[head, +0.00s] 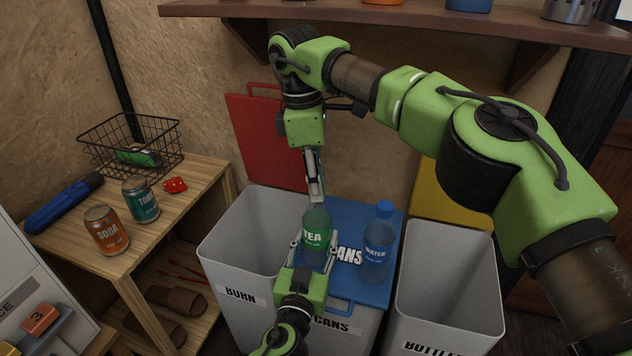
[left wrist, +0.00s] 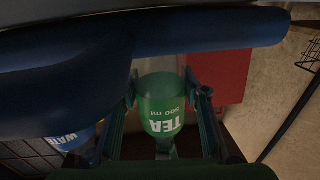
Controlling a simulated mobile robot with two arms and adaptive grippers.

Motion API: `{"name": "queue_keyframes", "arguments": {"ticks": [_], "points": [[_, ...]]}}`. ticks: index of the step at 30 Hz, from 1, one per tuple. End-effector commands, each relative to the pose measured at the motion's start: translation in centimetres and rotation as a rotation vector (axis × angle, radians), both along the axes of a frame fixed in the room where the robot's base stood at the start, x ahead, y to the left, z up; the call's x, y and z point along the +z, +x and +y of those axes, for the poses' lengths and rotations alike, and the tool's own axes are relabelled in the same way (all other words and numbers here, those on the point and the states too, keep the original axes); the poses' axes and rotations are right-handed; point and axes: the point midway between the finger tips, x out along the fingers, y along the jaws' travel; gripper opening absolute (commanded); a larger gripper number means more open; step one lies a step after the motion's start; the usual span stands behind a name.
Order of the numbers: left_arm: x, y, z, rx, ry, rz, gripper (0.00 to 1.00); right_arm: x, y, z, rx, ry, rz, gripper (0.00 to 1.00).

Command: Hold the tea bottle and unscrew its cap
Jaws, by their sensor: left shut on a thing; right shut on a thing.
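The green tea bottle (head: 317,230) is upright in the head view, in front of the blue lid of the cans bin. My left gripper (head: 313,254) comes from below in the picture and is shut on the bottle's body. The left wrist view shows the tea bottle (left wrist: 163,104) between the two fingers of my left gripper (left wrist: 168,88). My right gripper (head: 315,190) points down from above, shut at the top of the bottle. The cap is hidden by its fingertips, so I cannot tell how far it is turned.
A blue water bottle (head: 378,253) stands on the blue lid (head: 352,217), close right of the tea bottle. The burn bin (head: 240,235) and bottles bin (head: 449,285) are open. A wooden table (head: 181,205) with cans stands left; a shelf (head: 420,17) hangs above.

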Motion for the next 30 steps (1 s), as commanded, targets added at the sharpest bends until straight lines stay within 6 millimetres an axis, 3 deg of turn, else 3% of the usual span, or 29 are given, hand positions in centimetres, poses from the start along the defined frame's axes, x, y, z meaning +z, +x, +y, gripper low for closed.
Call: {"name": "queue_keyframes", "arguments": {"ticks": [15, 30], "points": [[-0.03, -0.04, -0.05, -0.001, 0.001, 0.0, 0.0, 0.1, -0.15, -0.23, 1.16, 0.003, -0.006, 0.0], [-0.03, -0.04, -0.06, -0.002, 0.001, 0.0, 0.0, 0.13, -0.16, -0.35, 2.175, 0.005, -0.005, 0.0]]}}
